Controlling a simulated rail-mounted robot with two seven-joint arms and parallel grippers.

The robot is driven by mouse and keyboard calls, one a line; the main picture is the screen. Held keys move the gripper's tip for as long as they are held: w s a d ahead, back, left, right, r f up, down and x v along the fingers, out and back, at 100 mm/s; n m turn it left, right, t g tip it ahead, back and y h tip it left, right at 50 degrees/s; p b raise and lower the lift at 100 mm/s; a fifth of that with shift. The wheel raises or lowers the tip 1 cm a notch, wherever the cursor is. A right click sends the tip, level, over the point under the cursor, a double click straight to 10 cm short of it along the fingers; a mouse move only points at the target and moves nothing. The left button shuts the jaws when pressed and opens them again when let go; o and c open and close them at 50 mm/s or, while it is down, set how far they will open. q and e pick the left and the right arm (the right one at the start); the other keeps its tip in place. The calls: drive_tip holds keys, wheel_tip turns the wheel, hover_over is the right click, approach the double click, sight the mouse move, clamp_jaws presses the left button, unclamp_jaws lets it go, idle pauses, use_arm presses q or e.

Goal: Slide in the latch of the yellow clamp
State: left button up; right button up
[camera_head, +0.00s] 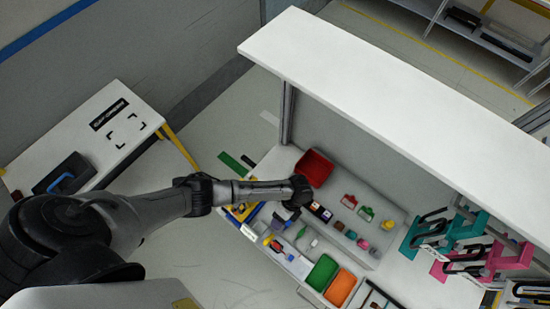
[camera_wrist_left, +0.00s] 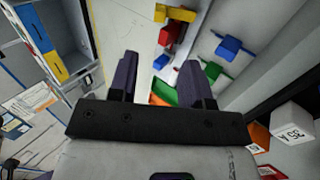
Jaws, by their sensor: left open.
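A yellow piece (camera_head: 240,212), with blue beside it, lies at the left end of the workbench in the head view, partly behind my left arm. A small yellow block (camera_wrist_left: 181,14) shows at the top of the left wrist view. I cannot tell whether either is the yellow clamp, and no latch can be made out. My left gripper (camera_head: 289,211) is above the left part of the workbench. Its two dark fingers (camera_wrist_left: 158,82) are apart in the left wrist view, with nothing between them. My right gripper is not in view.
A red bin (camera_head: 315,167), a green bin (camera_head: 322,271) and an orange bin (camera_head: 341,286) stand near my left gripper. A long white shelf (camera_head: 390,95) overhangs the bench. Teal (camera_head: 462,230) and pink (camera_head: 512,260) fixtures stand at right.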

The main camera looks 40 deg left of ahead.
use_arm(q)
drive_tip(key=shift+v, duration=0.95)
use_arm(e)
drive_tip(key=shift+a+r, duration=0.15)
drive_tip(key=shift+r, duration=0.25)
